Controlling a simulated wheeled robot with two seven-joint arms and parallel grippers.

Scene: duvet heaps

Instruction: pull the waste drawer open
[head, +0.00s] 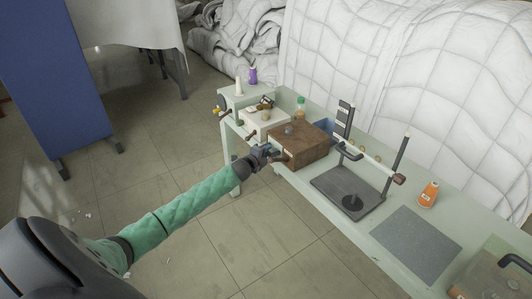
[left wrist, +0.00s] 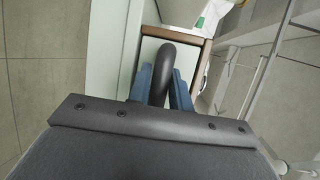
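A brown wooden box (head: 298,146) with a round knob on top stands on the pale green bench. My left gripper (head: 264,156), at the end of the green-sleeved arm, is at the box's near left side. In the left wrist view a dark curved handle (left wrist: 165,72) passes between my blue fingers (left wrist: 162,92). Both fingers lie close against it, so the gripper looks shut on it. A brown wooden edge (left wrist: 203,62) shows behind the handle. How far any drawer is out cannot be told. My right gripper is not in view.
On the bench (head: 399,270) are a black stand (head: 347,190), a grey mat (head: 416,245), an orange bottle (head: 428,194) and a white box (head: 262,122). White quilted duvets (head: 410,70) rise behind. A blue screen (head: 55,80) stands at left.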

